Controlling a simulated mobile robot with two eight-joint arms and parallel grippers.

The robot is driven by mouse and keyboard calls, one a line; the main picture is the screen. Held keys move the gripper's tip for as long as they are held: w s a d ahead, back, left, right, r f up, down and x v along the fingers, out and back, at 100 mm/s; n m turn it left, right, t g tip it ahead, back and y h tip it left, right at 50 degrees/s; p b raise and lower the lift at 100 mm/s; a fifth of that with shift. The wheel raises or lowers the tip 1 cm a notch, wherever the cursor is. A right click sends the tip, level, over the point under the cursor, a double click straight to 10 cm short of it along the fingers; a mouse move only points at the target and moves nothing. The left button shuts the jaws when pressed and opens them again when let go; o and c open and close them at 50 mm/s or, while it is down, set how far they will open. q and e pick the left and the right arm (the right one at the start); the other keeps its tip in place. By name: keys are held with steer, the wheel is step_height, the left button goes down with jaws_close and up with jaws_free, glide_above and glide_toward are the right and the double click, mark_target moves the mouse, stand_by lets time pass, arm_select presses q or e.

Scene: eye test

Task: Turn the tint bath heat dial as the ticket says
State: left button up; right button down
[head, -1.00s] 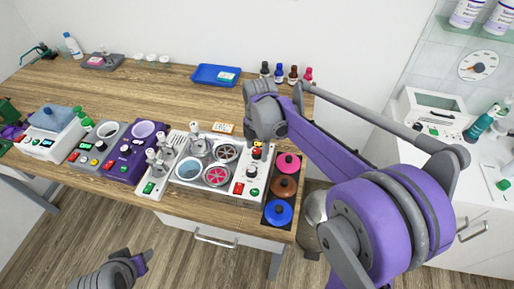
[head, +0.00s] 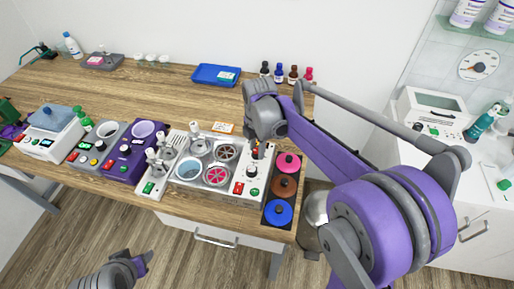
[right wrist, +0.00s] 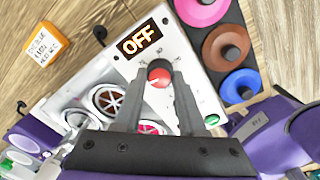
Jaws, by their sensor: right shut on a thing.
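The tint bath (head: 207,180) is a white and steel unit with round wells near the front of the wooden bench. My left gripper (head: 146,260) is low, away from the bench.
A dark tray (head: 267,214) with pink, brown and blue lidded pots stands right of the bath. A purple unit (head: 125,166) stands to its left. A red button (head: 238,188) and a green button (head: 254,191) sit on the panel front. The bench behind is mostly clear.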

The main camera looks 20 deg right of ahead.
steer(key=m, duration=0.3)
steer(key=shift+b, duration=0.3)
steer(key=m, duration=0.4)
steer(key=shift+m+b, duration=0.3)
steer(key=shift+m, duration=0.1)
steer(key=m, duration=0.4)
steer(key=shift+m, duration=0.3)
steer(key=m, duration=0.4)
steer(key=shift+b, duration=0.4)
steer(key=m, duration=0.5)
steer(key=shift+w, duration=0.1)
steer(key=m, duration=0.4)
steer(key=shift+m+g, duration=0.3)
steer(key=m, duration=0.4)
steer(key=shift+b, duration=0.3)
arm_select(q)
steer(key=f, duration=0.1)
steer(key=s+f, duration=0.1)
steer(key=f, duration=0.2)
steer(key=shift+s, duration=0.35)
arm_select(e)
steer(key=m, duration=0.4)
steer(key=shift+d+m, duration=0.1)
steer(key=shift+m, duration=0.2)
arm_select(q)
steer(key=shift+f, duration=0.1)
arm_select(e)
steer(key=shift+m, duration=0.3)
